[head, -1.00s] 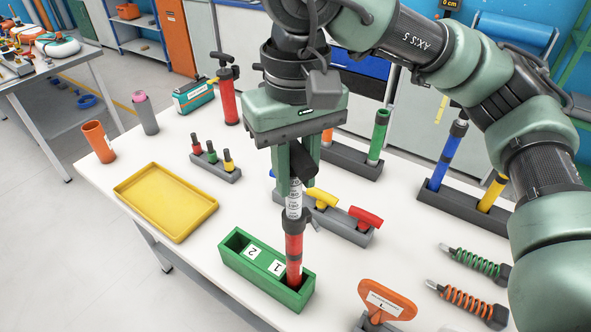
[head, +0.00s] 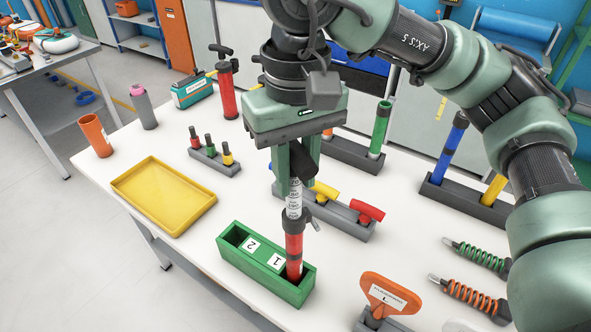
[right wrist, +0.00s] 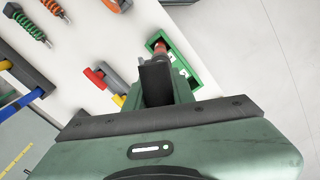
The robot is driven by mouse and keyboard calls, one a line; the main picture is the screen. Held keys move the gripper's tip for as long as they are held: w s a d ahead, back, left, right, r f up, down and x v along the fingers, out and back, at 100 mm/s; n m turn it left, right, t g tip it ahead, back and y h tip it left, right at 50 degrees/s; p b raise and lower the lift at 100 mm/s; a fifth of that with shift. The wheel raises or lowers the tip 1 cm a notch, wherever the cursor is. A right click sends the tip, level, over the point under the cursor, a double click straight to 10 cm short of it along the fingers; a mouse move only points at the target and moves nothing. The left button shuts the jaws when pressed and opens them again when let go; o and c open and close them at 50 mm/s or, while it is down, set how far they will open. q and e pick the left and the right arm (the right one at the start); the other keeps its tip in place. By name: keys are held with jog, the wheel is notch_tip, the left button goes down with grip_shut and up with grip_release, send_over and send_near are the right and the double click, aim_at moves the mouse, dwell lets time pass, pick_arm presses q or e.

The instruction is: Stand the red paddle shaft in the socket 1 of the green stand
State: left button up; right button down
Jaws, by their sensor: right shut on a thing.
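The red paddle shaft (head: 294,246) stands about upright, with its lower end inside the socket marked 1 of the green stand (head: 240,262). Its depth in the socket is hidden by the stand's front wall. The socket marked 2 is empty. My right gripper (head: 297,178) is shut on the shaft's upper part, above the stand. In the right wrist view the shaft's red part (right wrist: 160,48) shows beyond the fingers, at the green stand (right wrist: 187,60). My left gripper is not in view.
A yellow tray (head: 164,196) lies left of the stand. A grey rack with yellow and red handles (head: 345,225) is close behind the shaft. Springs (head: 470,297) lie farther right.

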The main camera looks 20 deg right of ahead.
aim_at(295, 147)
jog(key=c, duration=1.1)
grip_release()
notch_tip(295, 147, up, 8)
jog(key=shift+f, duration=0.1)
